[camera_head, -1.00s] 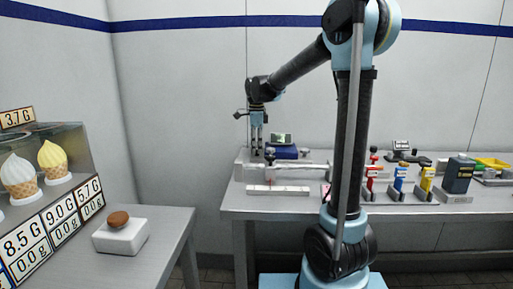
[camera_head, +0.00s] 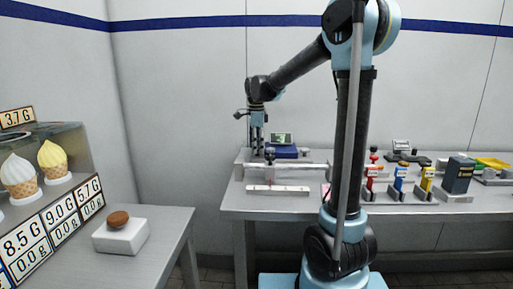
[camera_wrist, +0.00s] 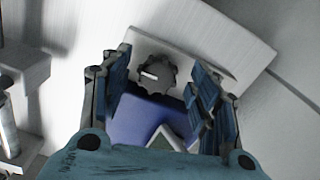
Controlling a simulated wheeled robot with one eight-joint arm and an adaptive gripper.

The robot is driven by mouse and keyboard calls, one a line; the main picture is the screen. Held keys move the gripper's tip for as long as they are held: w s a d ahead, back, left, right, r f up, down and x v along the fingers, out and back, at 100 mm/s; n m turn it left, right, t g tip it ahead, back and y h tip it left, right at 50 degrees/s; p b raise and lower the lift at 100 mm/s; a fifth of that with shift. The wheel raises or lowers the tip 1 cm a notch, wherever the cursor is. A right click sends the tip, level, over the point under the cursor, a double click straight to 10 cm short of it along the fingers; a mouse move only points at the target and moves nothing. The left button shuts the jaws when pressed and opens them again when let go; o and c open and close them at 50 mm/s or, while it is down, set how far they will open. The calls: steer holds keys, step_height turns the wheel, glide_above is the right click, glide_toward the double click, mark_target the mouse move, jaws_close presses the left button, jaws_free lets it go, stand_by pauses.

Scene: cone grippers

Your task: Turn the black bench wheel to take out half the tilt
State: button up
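The black bench wheel (camera_wrist: 157,74) shows in the wrist view as a dark scalloped knob with a white mark on its left part. It sits on a pale plate. My gripper (camera_wrist: 163,80) is open, with one finger left of the wheel and one right of it. Gaps show between the fingers and the wheel. In the head view my gripper (camera_head: 257,150) points down at the back left of the bench (camera_head: 300,204). I cannot make out the wheel there.
A blue device (camera_head: 282,152) with a small screen stands just right of my gripper; its blue body (camera_wrist: 142,119) also shows in the wrist view. A pale bar (camera_head: 278,189) lies in front. Several coloured stands and a dark box (camera_head: 458,175) fill the right side.

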steer(key=shift+r, duration=0.1)
step_height(320, 180, up, 12)
stand_by(0.7)
steer(key=shift+f, duration=0.2)
